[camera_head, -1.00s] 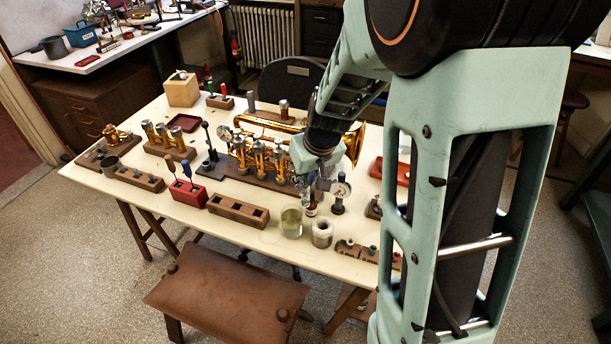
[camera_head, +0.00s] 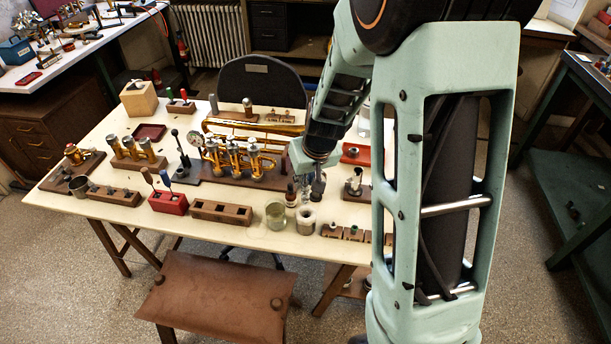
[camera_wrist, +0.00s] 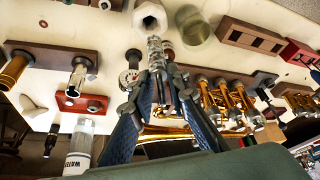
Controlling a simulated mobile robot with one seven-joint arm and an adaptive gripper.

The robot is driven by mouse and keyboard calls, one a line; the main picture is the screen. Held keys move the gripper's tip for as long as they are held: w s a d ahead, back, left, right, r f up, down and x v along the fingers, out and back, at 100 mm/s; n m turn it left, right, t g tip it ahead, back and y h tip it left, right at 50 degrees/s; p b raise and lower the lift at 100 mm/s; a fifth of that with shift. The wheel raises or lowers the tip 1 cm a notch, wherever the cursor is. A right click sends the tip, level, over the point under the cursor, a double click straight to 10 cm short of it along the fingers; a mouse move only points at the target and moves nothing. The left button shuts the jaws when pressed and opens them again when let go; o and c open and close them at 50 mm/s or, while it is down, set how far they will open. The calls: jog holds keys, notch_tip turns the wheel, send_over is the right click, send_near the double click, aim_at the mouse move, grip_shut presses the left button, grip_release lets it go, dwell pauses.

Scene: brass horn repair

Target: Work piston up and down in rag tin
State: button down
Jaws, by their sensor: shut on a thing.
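My gripper (camera_wrist: 160,82) is shut on a silvery, ribbed piston (camera_wrist: 155,52). In the head view my gripper (camera_head: 318,180) is over the right part of the bench, behind the rag tin. The rag tin (camera_head: 306,221) is a small pale metal can near the bench's front edge. In the wrist view the tin (camera_wrist: 149,15) shows just beyond the piston's free end. The piston looks outside the tin; the gap between them is hard to judge. My gripper partly hides the piston in the head view.
A glass beaker (camera_head: 276,217) stands left of the tin, and a small dark bottle (camera_head: 291,194) stands close behind it. A wooden block with square holes (camera_head: 221,212) lies farther left. The brass horn (camera_head: 238,160) is behind.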

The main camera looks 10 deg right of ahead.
aim_at(307, 196)
jog(key=shift+s+d, duration=0.1)
jog(key=shift+f+b, duration=1.3)
jog(key=shift+f, duration=0.65)
jog(key=shift+b, duration=0.5)
dwell(0.5)
notch_tip(307, 196, down, 7)
jog(key=b, duration=0.7)
jog(key=shift+f, duration=0.2)
jog(key=shift+r+p, duration=1.15)
jog(key=shift+r, duration=0.8)
jog(key=shift+f, duration=0.2)
